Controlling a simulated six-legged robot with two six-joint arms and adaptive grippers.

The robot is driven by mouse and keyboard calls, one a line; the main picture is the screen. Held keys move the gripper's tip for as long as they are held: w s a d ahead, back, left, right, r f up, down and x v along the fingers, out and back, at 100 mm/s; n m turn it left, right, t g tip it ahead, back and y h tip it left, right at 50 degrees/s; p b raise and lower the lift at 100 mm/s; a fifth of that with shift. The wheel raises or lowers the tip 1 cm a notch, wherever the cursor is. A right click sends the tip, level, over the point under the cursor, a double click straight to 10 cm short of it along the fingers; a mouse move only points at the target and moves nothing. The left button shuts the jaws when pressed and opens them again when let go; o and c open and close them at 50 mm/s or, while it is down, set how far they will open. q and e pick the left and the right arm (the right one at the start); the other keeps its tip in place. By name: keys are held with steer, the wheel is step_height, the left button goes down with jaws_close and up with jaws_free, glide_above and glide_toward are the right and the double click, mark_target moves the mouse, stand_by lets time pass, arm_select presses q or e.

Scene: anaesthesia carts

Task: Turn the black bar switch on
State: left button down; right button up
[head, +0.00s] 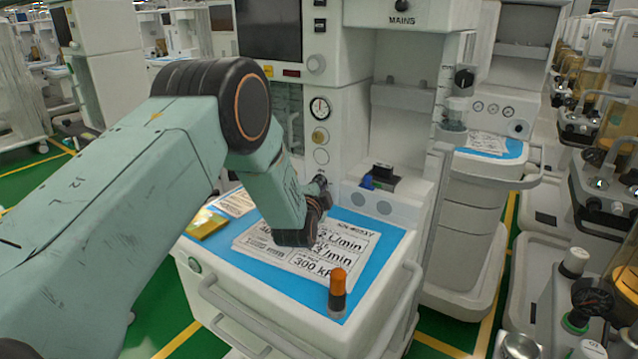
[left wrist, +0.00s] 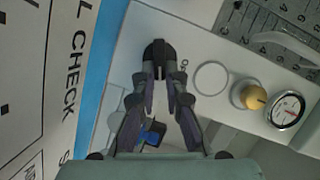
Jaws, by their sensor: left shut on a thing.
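The black bar switch (left wrist: 158,50) sits on the white front panel of the cart, with a small "On" mark to its right in the left wrist view. My left gripper (left wrist: 160,78) is shut on the switch, with a fingertip on each side of the bar. In the head view my left gripper (head: 318,195) reaches the panel just above the cart's worktop, and it hides most of the switch there. How far the bar is turned is hard to tell. My right gripper is in neither view.
Above the switch are a blank white disc (head: 321,156), a yellow knob (head: 320,137) and a gauge (head: 320,108). Printed sheets (head: 290,262) lie on the blue mat (head: 385,236). An orange-topped bottle (head: 337,292) stands at the front edge. A yellow packet (head: 206,222) lies left.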

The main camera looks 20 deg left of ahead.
arm_select(q)
steer(key=shift+d+f+m+t+y+b, duration=0.15)
steer(key=shift+m+t, duration=0.1)
steer(key=shift+m, duration=0.4)
steer(key=shift+a+f+m+t+y+b, duration=0.1)
steer(key=shift+m+t+b, duration=0.1)
steer(key=shift+m, duration=0.4)
steer(key=shift+d+f+m+t+y+b, duration=0.15)
steer(key=shift+m+t, duration=0.1)
steer(key=shift+m, duration=0.4)
steer(key=shift+a+r, duration=0.1)
steer(key=shift+r, duration=0.05)
steer(key=c, duration=1.5)
jaws_free()
steer(key=shift+o, duration=0.5)
steer(key=shift+w, duration=0.1)
steer(key=v, duration=1.2)
steer(key=shift+f, duration=0.3)
